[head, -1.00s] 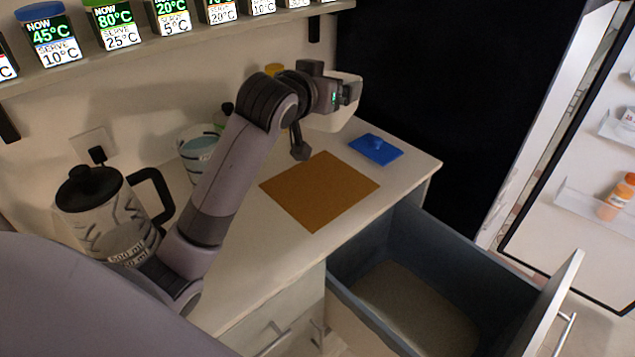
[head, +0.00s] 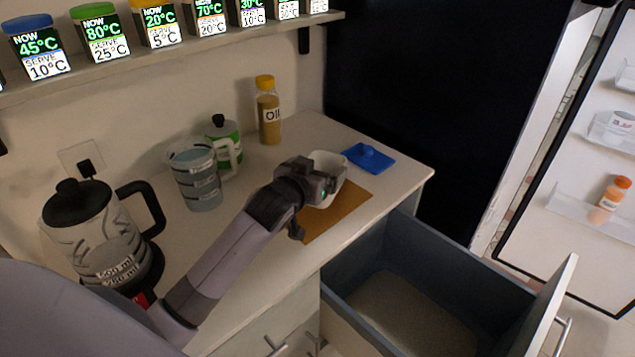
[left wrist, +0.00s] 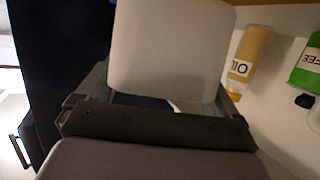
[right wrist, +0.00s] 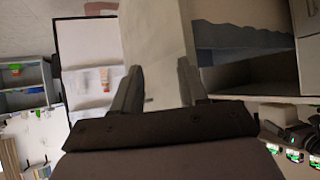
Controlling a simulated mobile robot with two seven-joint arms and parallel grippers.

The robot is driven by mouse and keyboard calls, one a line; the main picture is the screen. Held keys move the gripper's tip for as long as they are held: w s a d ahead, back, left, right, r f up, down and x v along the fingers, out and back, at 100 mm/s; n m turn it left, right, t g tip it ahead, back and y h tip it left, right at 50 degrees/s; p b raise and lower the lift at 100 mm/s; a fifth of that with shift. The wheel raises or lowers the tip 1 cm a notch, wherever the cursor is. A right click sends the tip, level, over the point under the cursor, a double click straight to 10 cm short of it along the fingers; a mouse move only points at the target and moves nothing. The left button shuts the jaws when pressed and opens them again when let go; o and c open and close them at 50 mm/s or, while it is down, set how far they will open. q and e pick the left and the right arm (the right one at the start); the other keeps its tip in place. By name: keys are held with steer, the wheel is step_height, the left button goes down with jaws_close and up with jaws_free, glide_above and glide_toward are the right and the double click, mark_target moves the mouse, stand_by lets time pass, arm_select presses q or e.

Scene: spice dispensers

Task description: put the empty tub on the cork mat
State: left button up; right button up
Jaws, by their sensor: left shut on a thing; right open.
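The white tub (head: 329,185) is in my left gripper (head: 318,192), over the cork mat (head: 341,211) in the head view. The left wrist view shows the tub (left wrist: 170,50) large between the fingers of that gripper (left wrist: 155,100). The gripper and arm hide part of the mat, and I cannot tell whether the tub touches it. My right gripper (right wrist: 160,88) shows only in the right wrist view; it is open, with nothing between its fingers, away from the mat.
An oil bottle (head: 268,115), a green-labelled container (head: 222,135), a measuring cup (head: 194,178) and a kettle (head: 95,230) stand along the wall. An open drawer (head: 400,245) juts out in front of the counter.

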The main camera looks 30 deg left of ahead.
arm_select(q)
steer(key=shift+f, duration=1.65)
steer(key=shift+f, duration=0.15)
steer(key=o, duration=0.9)
steer(key=shift+s+r, duration=0.1)
steer(key=shift+r, duration=0.1)
steer(key=v, duration=1.1)
steer(key=shift+s+r, duration=0.15)
steer(key=shift+s, duration=0.25)
